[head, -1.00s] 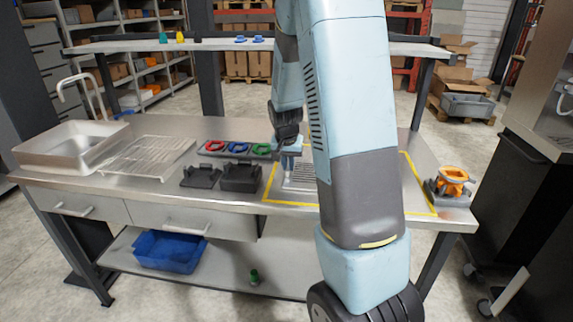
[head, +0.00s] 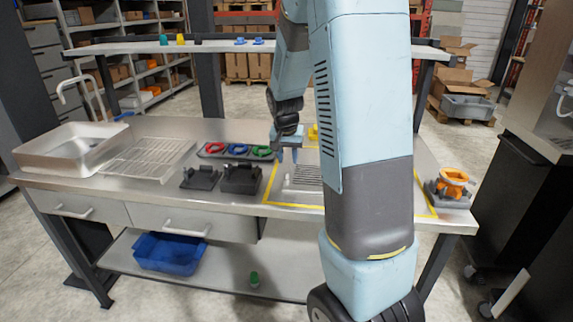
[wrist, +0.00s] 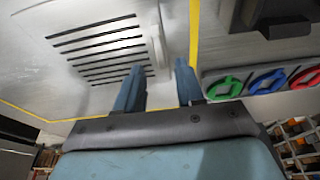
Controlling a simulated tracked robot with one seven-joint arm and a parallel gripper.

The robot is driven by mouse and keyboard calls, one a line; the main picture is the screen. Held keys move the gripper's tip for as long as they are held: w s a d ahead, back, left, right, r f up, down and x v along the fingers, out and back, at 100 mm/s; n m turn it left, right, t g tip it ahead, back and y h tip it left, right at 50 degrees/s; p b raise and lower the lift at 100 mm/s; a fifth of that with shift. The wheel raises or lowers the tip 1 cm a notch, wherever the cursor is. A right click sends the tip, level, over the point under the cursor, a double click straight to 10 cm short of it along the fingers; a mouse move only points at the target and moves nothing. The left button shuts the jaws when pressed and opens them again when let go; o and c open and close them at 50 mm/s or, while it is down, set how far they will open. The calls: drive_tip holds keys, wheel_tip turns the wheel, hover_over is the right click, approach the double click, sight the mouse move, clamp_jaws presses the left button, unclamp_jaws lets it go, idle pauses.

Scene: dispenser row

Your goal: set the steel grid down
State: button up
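The steel grid (head: 302,178), a flat plate with dark parallel slots, lies inside the yellow outline on the bench. It also shows at the upper left of the wrist view (wrist: 98,48), with a raised tab (wrist: 156,48) on its edge. My gripper (head: 287,157) is over the left part of the outlined area, beside the grid. In the wrist view its two blue fingers (wrist: 159,70) stand apart with nothing held between them, and the tab shows beyond the gap. My arm hides the right part of the outlined area.
Red, blue and green rings (head: 237,149) sit in a dark holder left of the gripper. Two dark blocks (head: 240,178) stand in front of them. A wire rack (head: 145,157) and basin (head: 72,147) are further left. An orange-topped device (head: 453,184) stands at the right end.

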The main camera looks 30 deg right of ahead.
drive_tip(key=s+a+r+n+t, duration=0.1)
drive_tip(key=s+a+r, duration=0.1)
drive_tip(key=s+r, duration=0.3)
drive_tip(key=s+a+r+n+y, duration=0.1)
drive_tip(key=s+a+r, duration=0.1)
drive_tip(key=s+r, duration=0.3)
drive_tip(key=s+a+r+n+t, duration=0.1)
drive_tip(key=s+a+r, duration=0.25)
drive_tip(key=r, duration=0.25)
drive_tip(key=s+a+r+n, duration=0.1)
drive_tip(key=s+a+n, duration=0.1)
drive_tip(key=s, duration=0.5)
drive_tip(key=s+a+r+n+t, duration=0.1)
drive_tip(key=s+a, duration=0.1)
drive_tip(key=s, duration=0.5)
drive_tip(key=shift+s+a+r+n+y, duration=0.2)
drive_tip(key=shift+r+n+y, duration=0.1)
drive_tip(key=shift+n+y, duration=0.1)
